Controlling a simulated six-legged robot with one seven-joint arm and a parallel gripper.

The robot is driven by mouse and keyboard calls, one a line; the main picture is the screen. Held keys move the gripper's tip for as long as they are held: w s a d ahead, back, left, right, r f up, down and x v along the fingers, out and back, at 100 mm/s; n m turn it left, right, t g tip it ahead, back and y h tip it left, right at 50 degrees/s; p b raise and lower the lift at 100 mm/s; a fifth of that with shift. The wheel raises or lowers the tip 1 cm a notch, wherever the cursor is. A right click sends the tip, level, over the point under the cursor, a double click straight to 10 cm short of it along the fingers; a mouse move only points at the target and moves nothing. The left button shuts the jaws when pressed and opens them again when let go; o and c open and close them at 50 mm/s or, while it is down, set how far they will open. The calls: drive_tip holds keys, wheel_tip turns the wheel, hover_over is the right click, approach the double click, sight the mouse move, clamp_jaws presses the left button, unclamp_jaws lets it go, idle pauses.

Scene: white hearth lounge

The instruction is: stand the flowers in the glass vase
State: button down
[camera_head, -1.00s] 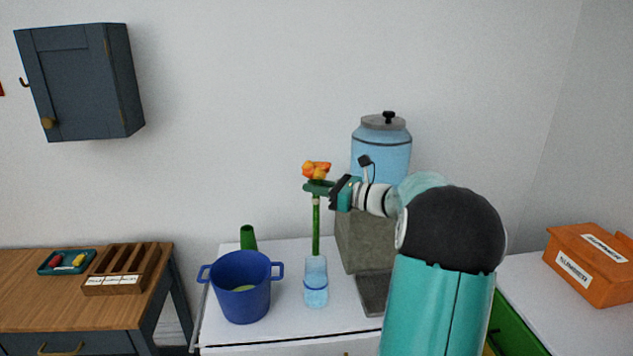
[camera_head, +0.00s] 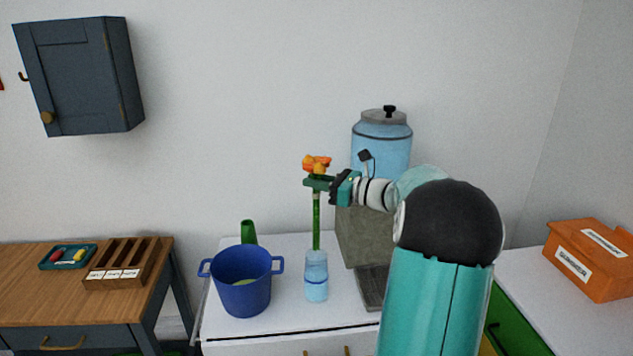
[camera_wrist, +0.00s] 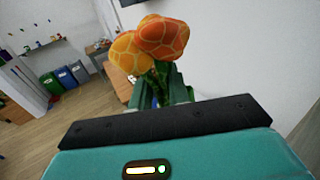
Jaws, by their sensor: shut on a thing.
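The flowers (camera_head: 317,165) have orange heads and a long green stem, and they hang upright. My gripper (camera_head: 319,183) is shut on the stem just below the heads. The glass vase (camera_head: 316,277) stands on the white cabinet top, clear with a blue-tinted lower part. The stem's lower end is at the vase's mouth; I cannot tell whether it is inside. In the wrist view the orange flower heads (camera_wrist: 150,42) stand just beyond the fingers, which hide most of the stem.
A blue pot (camera_head: 241,282) stands left of the vase, with a green bottle (camera_head: 248,232) behind it. The white cabinet top (camera_head: 285,318) is clear in front.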

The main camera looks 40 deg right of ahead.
sight(319, 222)
drive_tip(key=shift+f, duration=0.15)
drive_tip(key=shift+f, duration=5.85)
drive_tip(key=c, duration=1.3)
unclamp_jaws()
drive_tip(key=shift+o, duration=0.2)
drive_tip(key=shift+s, duration=0.1)
drive_tip(key=v, duration=1.3)
drive_tip(key=shift+s, duration=0.3)
drive_tip(key=shift+d, duration=0.1)
